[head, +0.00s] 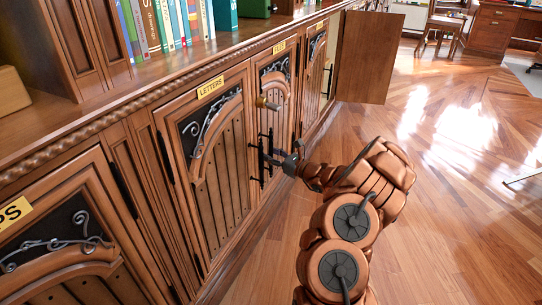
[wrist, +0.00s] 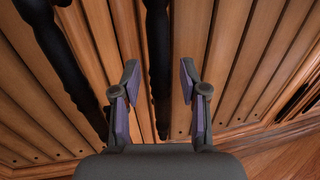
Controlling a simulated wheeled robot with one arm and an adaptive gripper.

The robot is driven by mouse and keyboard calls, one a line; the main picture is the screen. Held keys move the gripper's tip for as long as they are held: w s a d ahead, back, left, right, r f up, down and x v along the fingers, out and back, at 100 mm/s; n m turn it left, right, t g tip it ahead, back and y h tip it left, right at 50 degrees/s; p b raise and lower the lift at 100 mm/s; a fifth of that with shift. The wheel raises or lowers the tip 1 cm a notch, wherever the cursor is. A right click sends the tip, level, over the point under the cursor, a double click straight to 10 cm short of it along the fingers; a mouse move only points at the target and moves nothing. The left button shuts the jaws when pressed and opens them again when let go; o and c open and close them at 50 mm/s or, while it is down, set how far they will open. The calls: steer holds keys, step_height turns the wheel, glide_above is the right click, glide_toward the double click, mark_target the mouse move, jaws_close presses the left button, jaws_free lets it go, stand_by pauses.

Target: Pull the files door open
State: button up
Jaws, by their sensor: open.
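The files door (head: 283,90) is a carved wooden cabinet door with a small yellow label, too small to read surely. It looks closed, flush with its neighbours. A black vertical bar handle (head: 270,145) is on its left edge. My gripper (head: 274,157) is at that handle, reaching in from the right. In the wrist view my gripper (wrist: 158,82) is open, with one finger on each side of a dark upright bar (wrist: 159,45). A gap shows on both sides of the bar. A second dark bar (wrist: 62,55) passes outside the left finger.
The letters door (head: 215,140) is closed on the left, its handle (head: 259,165) close beside. Farther along, a wooden door (head: 370,55) stands open into the room. The floor (head: 450,220) at right is clear.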

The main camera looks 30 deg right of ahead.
jaws_close()
stand_by(0.4)
